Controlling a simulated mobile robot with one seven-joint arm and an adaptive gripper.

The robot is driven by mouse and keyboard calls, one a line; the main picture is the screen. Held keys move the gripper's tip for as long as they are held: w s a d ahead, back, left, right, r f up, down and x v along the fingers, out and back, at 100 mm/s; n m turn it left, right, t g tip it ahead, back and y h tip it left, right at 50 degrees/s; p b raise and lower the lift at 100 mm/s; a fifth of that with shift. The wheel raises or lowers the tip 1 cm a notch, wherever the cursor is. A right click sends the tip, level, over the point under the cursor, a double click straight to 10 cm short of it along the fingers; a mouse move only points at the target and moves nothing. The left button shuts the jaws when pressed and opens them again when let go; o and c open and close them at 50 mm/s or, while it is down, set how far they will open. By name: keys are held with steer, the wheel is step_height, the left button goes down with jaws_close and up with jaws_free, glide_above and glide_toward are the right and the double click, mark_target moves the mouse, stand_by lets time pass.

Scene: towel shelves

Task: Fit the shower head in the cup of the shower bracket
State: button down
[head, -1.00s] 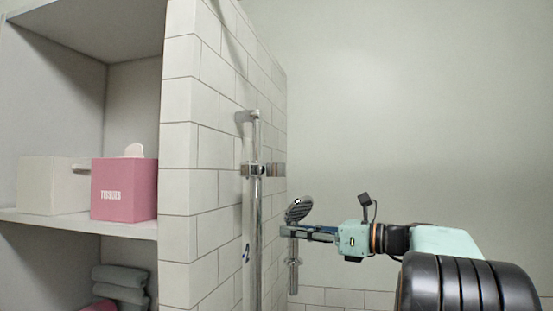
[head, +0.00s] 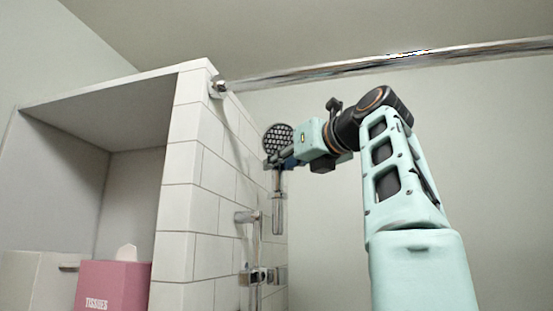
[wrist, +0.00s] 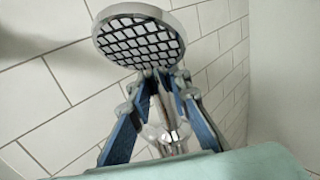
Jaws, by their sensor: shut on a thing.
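The shower head (head: 278,138) has a round dark-grid face and a chrome handle (head: 278,205) that hangs down upright. My gripper (head: 272,163) is shut on its neck, just below the disc. In the wrist view, the disc (wrist: 138,42) sits above my fingertips (wrist: 160,80), with the chrome handle (wrist: 165,125) behind and between the fingers. The shower bracket (head: 256,277) is a chrome piece on the vertical rail at the tiled wall, low in the head view. The held shower head is above it and apart from it. The inside of the bracket's cup cannot be seen.
The tiled wall (head: 190,205) is close to the left of the shower head. The rail's top mount (head: 247,216) sticks out above the bracket. A chrome bar (head: 400,62) crosses overhead. A shelf at left holds a pink tissue box (head: 113,285).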

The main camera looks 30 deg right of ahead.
mark_target(279, 188)
steer(key=shift+s+a+r, duration=0.15)
steer(key=shift+a+r, duration=0.05)
steer(key=shift+r, duration=0.25)
step_height(279, 188, down, 5)
steer(key=b, duration=0.5)
steer(key=shift+s+f, duration=0.1)
steer(key=shift+f, duration=0.3)
steer(key=shift+p, duration=0.3)
stand_by(1.8)
steer(key=shift+f+b, duration=1.85)
steer(key=shift+f, duration=0.35)
steer(key=shift+r, duration=0.15)
steer(key=shift+r+p, duration=1.75)
steer(key=shift+p, duration=0.6)
